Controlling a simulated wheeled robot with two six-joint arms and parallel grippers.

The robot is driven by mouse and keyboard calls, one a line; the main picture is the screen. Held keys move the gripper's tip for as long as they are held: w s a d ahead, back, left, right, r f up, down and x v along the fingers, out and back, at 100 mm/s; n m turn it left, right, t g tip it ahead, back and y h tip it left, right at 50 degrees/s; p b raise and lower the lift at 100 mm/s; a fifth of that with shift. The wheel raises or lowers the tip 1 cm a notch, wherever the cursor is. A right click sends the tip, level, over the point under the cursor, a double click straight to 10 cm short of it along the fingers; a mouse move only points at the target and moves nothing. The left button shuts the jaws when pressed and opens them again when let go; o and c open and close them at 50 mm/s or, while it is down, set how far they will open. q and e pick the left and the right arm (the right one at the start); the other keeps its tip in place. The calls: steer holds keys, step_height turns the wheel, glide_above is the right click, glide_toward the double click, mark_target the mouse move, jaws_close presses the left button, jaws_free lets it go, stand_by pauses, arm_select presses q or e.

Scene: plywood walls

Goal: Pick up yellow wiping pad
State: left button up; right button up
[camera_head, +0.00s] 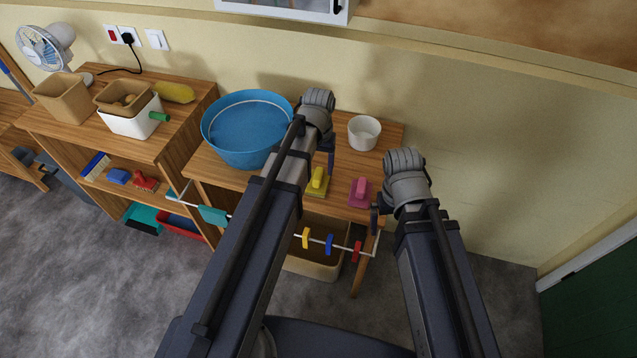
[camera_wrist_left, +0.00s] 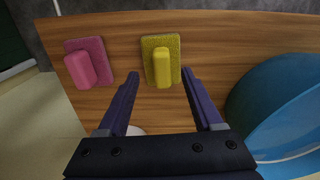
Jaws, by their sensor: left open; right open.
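The yellow wiping pad (camera_head: 318,182) lies on the wooden table near its front edge, with a raised yellow handle on top. It also shows in the left wrist view (camera_wrist_left: 162,65), just beyond the fingertips. My left gripper (camera_head: 331,160) is open and empty above the table, close to the yellow pad; in the left wrist view its two fingers (camera_wrist_left: 160,75) point toward the pad's near end. My right gripper (camera_head: 377,218) is open near the table's front right corner. A pink wiping pad (camera_head: 361,192) lies right of the yellow pad, and left of it in the left wrist view (camera_wrist_left: 88,62).
A blue basin (camera_head: 246,128) stands on the table left of my left gripper. A white cup (camera_head: 364,132) stands behind the pads. A shelf unit (camera_head: 175,145) stands at the left.

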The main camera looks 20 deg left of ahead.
mark_target(318, 175)
arm_select(q)
steer(key=shift+w+a+f+b, duration=0.1)
steer(key=shift+a+f+b, duration=0.05)
steer(key=shift+f+b, duration=2.45)
jaws_close()
